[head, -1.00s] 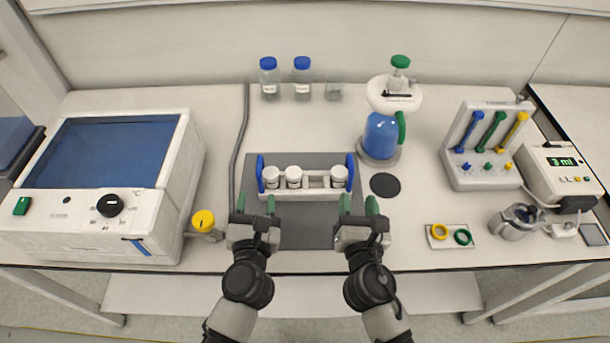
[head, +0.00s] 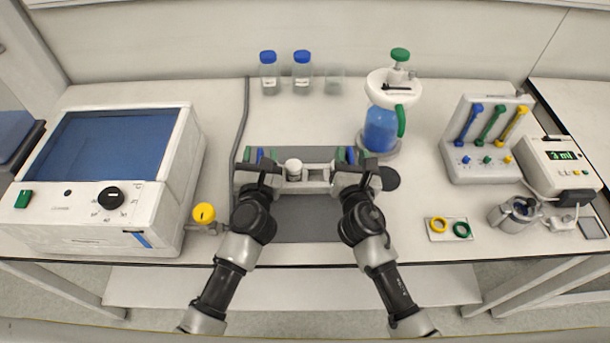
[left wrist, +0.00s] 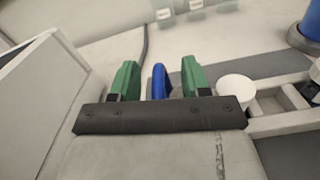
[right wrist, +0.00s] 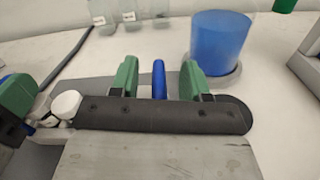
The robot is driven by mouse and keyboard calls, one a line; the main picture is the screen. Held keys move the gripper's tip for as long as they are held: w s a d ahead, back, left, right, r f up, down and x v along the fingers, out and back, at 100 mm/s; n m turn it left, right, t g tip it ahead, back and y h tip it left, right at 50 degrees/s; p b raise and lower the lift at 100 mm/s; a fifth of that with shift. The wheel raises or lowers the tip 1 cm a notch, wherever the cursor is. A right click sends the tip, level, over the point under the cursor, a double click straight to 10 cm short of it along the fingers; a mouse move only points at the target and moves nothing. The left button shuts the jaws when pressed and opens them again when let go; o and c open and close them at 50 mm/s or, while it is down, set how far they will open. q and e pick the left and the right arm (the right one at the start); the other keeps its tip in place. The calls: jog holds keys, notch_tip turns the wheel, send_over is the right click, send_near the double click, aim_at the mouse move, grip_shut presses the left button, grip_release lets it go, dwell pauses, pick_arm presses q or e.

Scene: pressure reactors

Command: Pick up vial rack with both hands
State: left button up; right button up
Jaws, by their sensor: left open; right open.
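The vial rack (head: 316,184) is white with blue end handles and stands on a dark grey mat (head: 300,230). A white-capped vial (head: 293,168) shows in it; the grippers hide much of both ends. My left gripper (head: 259,156) is at the rack's left end. In the left wrist view its green fingers (left wrist: 160,82) stand open on either side of the blue left handle (left wrist: 159,80). My right gripper (head: 345,156) is at the right end. In the right wrist view its green fingers (right wrist: 159,80) stand open on either side of the blue right handle (right wrist: 158,78).
A blue-filled vessel (head: 380,130) stands behind and right of the rack, near a dark round pad (head: 391,179). Two blue-capped bottles (head: 302,75) and a beaker (head: 334,82) stand at the back. A white device with a yellow knob (head: 204,213) is at left.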

pick_arm(q)
jog(key=shift+w, duration=0.2)
pick_arm(e)
jog(key=shift+w, duration=0.15)
pick_arm(q)
grip_shut()
pick_arm(e)
grip_shut()
pick_arm(q)
jog(key=shift+r, duration=0.1)
pick_arm(e)
jog(key=shift+r, duration=0.1)
